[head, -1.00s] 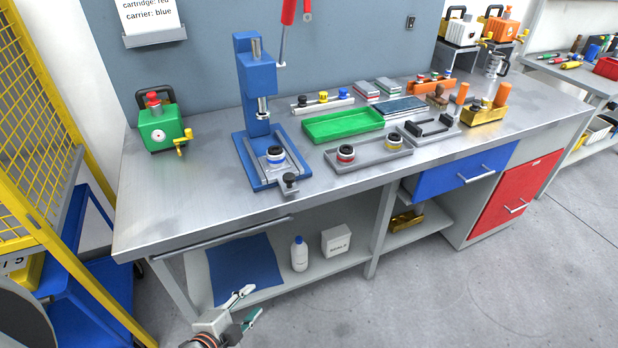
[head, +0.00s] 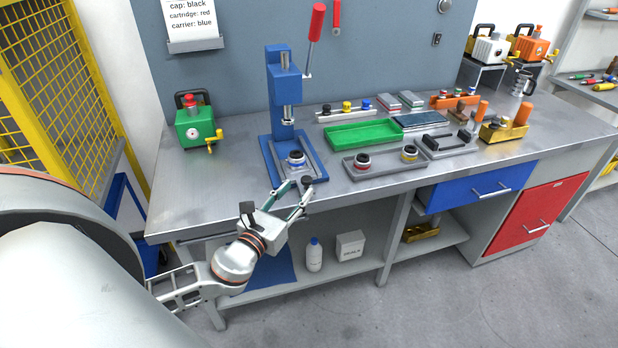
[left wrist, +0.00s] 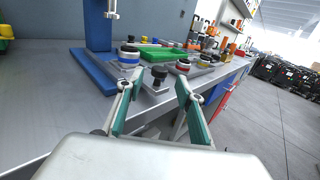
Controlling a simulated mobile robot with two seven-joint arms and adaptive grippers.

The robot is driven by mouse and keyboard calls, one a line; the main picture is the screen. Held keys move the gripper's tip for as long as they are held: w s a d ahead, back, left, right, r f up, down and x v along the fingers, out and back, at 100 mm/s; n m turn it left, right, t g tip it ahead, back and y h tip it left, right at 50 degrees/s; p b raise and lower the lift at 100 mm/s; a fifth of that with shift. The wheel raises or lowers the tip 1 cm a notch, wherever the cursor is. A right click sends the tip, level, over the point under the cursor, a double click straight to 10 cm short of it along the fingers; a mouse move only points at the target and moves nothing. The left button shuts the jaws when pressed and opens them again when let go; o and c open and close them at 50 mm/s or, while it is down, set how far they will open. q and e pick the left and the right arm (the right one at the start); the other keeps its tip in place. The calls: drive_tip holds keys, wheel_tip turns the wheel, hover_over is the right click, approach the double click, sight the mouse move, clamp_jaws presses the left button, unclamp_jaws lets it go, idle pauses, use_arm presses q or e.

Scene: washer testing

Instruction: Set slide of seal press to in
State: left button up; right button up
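The blue seal press (head: 283,88) stands on the left part of the bench with its red-handled lever (head: 316,22) raised. Its grey slide (head: 294,171) sticks out toward the bench's front edge. It carries a round white, blue and black part (head: 296,159), also in the left wrist view (left wrist: 129,57). The slide's black knob (head: 307,181) is at the front end and shows in the left wrist view (left wrist: 159,73). My left gripper (head: 299,187) is open at the knob; in the left wrist view its fingers (left wrist: 159,82) flank the knob with gaps. My right gripper is out of view.
A grey tray (head: 385,163) with two round parts lies right of the press. A green tray (head: 362,134) is behind it. A green box with a yellow crank (head: 196,127) stands at the left. The bench between that box and the press is clear.

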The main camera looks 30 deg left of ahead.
sight(303, 182)
use_arm(q)
drive_tip(key=w, duration=0.6)
drive_tip(key=shift+w+a+f, duration=0.1)
drive_tip(key=shift+w+a, duration=0.15)
drive_tip(key=shift+w, duration=0.05)
clamp_jaws()
drive_tip(key=shift+a, duration=0.1)
